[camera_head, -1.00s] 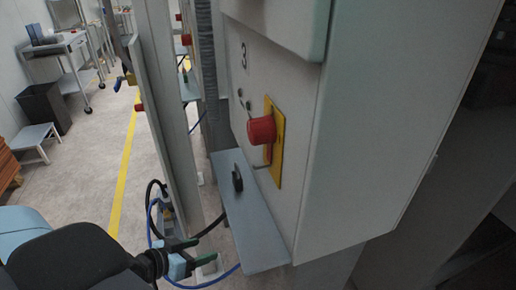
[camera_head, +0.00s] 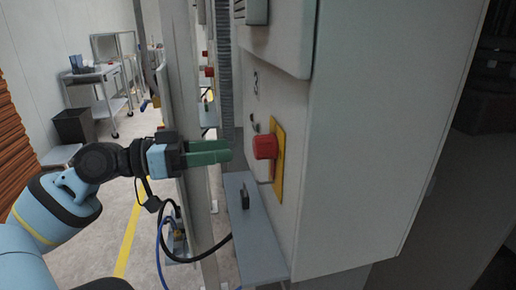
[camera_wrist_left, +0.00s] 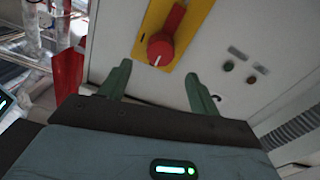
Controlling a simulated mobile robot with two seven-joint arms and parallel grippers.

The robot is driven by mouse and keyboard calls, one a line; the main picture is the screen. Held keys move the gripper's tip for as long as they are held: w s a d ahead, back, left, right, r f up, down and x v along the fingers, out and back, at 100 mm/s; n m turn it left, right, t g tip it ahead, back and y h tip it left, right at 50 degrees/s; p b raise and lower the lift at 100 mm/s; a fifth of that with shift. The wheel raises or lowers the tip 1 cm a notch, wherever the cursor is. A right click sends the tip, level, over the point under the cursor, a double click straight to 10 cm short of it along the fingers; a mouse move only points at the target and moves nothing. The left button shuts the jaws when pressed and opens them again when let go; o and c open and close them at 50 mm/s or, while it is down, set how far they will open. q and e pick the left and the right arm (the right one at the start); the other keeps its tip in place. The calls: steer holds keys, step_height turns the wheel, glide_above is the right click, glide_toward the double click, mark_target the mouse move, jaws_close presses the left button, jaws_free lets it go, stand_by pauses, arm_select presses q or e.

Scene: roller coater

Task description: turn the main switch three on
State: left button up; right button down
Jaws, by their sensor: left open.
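The main switch is a red rotary knob (camera_head: 265,147) on a yellow plate (camera_head: 279,160), on the grey cabinet face under a "3" label. My left gripper (camera_head: 228,152), with green fingers, is just left of the knob and apart from it. In the left wrist view the red knob (camera_wrist_left: 161,49) with a white mark on it stands beyond and between the two spread fingertips (camera_wrist_left: 158,72). The left gripper is open and empty. My right gripper is not in view.
The grey cabinet (camera_head: 345,140) fills the right side. A small grey shelf with a black handle (camera_head: 252,225) juts out below the switch. Cables (camera_head: 175,235) hang beneath my arm. A cart (camera_head: 98,90) and a dark bin (camera_head: 73,127) stand far left.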

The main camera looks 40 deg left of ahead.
mark_target(254, 147)
arm_select(q)
steer(key=shift+p+x, duration=0.3)
steer(key=shift+x, duration=2.15)
steer(key=shift+p+x, duration=0.3)
steer(key=shift+x, duration=0.75)
steer(key=shift+w+d, duration=0.2)
steer(key=shift+w, duration=0.05)
steer(key=shift+c, duration=0.2)
steer(key=c, duration=0.9)
